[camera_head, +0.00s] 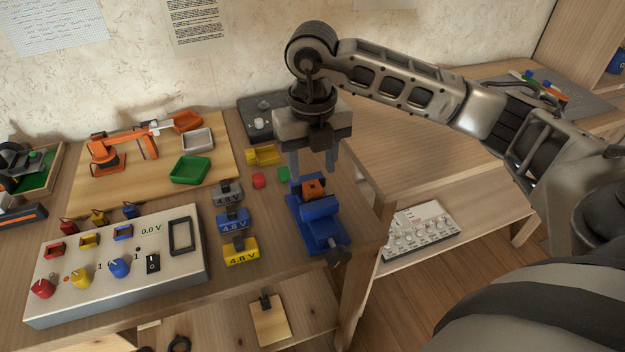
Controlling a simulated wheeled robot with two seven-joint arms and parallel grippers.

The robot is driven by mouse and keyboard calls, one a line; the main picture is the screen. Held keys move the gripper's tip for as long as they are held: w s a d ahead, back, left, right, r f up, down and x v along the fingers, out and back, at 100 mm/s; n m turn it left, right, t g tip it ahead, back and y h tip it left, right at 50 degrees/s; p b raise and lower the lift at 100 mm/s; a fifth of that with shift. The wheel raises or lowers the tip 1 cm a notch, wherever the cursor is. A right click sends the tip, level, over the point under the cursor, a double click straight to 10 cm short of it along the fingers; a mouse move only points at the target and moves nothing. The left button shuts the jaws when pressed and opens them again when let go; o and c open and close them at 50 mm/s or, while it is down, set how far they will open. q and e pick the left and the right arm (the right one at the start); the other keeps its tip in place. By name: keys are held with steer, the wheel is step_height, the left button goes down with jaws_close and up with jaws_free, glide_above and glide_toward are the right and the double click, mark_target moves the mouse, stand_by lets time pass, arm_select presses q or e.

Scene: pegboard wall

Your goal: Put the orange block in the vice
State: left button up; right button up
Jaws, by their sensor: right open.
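The orange block (314,187) sits at the blue vice (316,220), between its jaws near the back end. I cannot tell from this view whether the vice is tight on it. My right gripper (312,172) is open and points down just above and behind the block, with one finger on each side. No contact between fingers and block can be made out. My left gripper is not in view.
Several 4.8 V pieces (233,220) stand beside a control panel (110,265). The table's right edge is close to the vice.

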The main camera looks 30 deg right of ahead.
step_height(320, 180, up, 6)
steer(key=shift+r, duration=0.1)
stand_by(0.5)
